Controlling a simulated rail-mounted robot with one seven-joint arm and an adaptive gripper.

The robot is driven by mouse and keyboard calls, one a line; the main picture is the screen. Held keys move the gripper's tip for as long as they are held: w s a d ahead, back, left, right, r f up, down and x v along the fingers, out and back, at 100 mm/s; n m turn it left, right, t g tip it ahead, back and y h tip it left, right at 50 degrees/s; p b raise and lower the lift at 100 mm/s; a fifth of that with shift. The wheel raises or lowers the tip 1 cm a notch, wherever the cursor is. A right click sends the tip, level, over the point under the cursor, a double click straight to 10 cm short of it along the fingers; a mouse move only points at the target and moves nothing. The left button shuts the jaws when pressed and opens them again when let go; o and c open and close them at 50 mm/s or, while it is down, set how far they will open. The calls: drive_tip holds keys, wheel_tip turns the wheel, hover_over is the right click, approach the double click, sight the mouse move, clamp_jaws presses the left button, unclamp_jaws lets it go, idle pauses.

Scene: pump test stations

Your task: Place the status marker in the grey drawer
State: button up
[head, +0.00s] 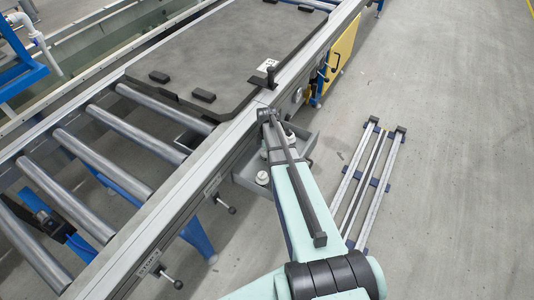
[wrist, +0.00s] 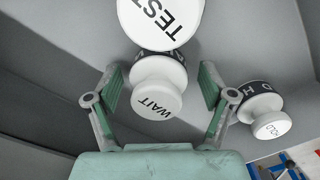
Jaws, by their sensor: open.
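My gripper (wrist: 162,78) is open in the wrist view, one green-padded finger on each side of a white round knob marked WAIT (wrist: 157,92). Gaps show between the knob and both pads. A larger white disc marked TEST (wrist: 160,20) is just above it in the picture. A white knob marked HOLD (wrist: 270,125) with a black lettered band is to the right, outside the fingers. In the head view, an open grey drawer (head: 242,186) juts from under the conveyor rail, with white knobs (head: 262,177) at it. My arm hides part of the drawer and my gripper there.
The roller conveyor (head: 110,135) runs along the left, carrying a dark plate (head: 225,60). Small knobbed levers (head: 222,203) stick out along its side rail. A rail frame (head: 365,180) lies on the floor right of my arm. The floor farther right is clear.

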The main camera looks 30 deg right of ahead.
wheel_tip(320, 180, up, 12)
drive_tip(key=shift+w+r+p, duration=0.1)
drive_tip(key=shift+r+p, duration=0.1)
drive_tip(key=shift+p, duration=0.25)
idle(0.4)
